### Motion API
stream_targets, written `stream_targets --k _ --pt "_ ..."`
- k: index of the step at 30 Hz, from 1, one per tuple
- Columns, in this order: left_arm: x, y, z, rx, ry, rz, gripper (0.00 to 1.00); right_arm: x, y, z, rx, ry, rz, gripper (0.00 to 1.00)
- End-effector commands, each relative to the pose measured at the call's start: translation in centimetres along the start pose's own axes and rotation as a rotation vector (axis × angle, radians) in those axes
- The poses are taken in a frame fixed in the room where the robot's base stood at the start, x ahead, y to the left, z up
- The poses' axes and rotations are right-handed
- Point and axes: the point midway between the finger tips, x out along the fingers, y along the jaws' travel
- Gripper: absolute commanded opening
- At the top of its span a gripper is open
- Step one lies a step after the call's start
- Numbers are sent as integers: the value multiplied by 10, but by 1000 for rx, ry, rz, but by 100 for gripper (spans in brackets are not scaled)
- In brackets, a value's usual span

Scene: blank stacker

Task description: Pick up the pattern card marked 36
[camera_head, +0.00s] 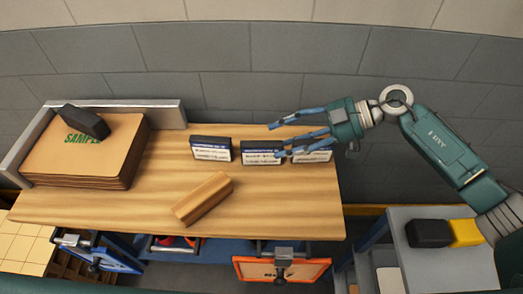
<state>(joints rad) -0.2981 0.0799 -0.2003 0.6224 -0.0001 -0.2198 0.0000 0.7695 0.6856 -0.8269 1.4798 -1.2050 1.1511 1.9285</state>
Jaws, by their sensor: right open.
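Three upright cards with dark tops, a blue band and a white printed face stand in a row on the wooden worktop: a left card (211,150), a middle card (262,153) and a right card (318,156). Their print is too small to read, so I cannot tell which is marked 36. My right gripper (275,140) comes in from the right with its blue fingers spread open and empty. The fingers overlap the right card and the edge of the middle card in the picture; contact cannot be told. My left gripper is out of view.
A stack of brown sheets (75,165) marked SAMPLE, with a black block (86,121) on top, fills the worktop's left. A wooden block (203,198) lies in front of the cards. A grey side table (445,265) holds a black and yellow object (466,232).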

Motion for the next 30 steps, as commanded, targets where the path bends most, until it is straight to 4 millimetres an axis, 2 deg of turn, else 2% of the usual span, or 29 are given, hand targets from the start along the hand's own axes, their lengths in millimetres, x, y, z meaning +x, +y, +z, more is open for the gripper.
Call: stream_targets --k 6,9,13,19,27,30 --pt "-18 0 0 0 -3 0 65 31 0 -7 1 2 -5 54" --pt "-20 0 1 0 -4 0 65 44 0 -4 1 2 -4 54" --pt "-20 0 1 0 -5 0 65 51 1 -3 0 0 -1 54" --pt "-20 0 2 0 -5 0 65 51 1 -2 0 0 -1 54" --pt "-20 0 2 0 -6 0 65 51 1 -2 0 0 -1 0" --pt "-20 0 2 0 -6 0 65 50 1 -3 -1 1 -1 0"
